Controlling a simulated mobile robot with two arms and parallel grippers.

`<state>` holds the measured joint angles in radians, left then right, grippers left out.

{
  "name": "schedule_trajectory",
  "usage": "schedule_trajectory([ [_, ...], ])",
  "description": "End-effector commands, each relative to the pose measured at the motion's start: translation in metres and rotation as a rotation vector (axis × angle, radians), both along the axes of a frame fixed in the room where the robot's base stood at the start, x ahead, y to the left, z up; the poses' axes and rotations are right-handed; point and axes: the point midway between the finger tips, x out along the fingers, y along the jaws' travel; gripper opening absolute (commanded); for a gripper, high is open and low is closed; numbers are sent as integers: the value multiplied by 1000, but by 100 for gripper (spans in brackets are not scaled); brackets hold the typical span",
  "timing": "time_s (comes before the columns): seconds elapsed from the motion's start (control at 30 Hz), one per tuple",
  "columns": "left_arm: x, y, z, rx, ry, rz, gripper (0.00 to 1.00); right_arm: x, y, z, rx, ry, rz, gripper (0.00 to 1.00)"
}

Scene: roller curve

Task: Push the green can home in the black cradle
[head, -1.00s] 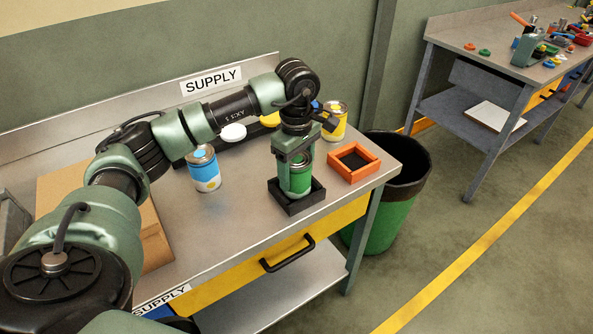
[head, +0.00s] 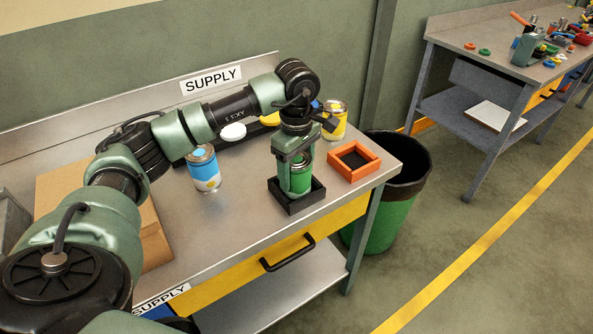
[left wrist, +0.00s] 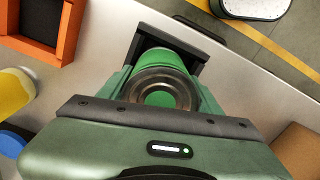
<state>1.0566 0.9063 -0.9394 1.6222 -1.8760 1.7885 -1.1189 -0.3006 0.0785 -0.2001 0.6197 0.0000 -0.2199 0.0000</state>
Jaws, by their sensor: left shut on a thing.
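The green can (head: 300,181) stands upright inside the black cradle (head: 296,206) near the front right of the bench. It also shows in the left wrist view (left wrist: 160,78), seen from above with its metal rim. The cradle's dark wall (left wrist: 196,40) shows around its far side there. My left gripper (head: 295,178) points down from above and is shut on the can, with a finger on each side. How deep the can sits in the cradle is partly hidden by the fingers. My right gripper is out of view.
An empty orange frame (head: 345,175) sits just right of the cradle. A blue and white can (head: 205,172) stands to the left, and a yellow can (head: 335,122) behind. A cardboard box (head: 152,235) lies at the left. A green bin (head: 382,215) stands beyond the bench's right edge.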

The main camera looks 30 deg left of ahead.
Motion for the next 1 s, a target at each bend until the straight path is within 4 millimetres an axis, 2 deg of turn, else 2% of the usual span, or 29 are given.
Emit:
schedule_trajectory([
  [1.0,0,0,-9,0,0,0,18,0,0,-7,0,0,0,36],
])
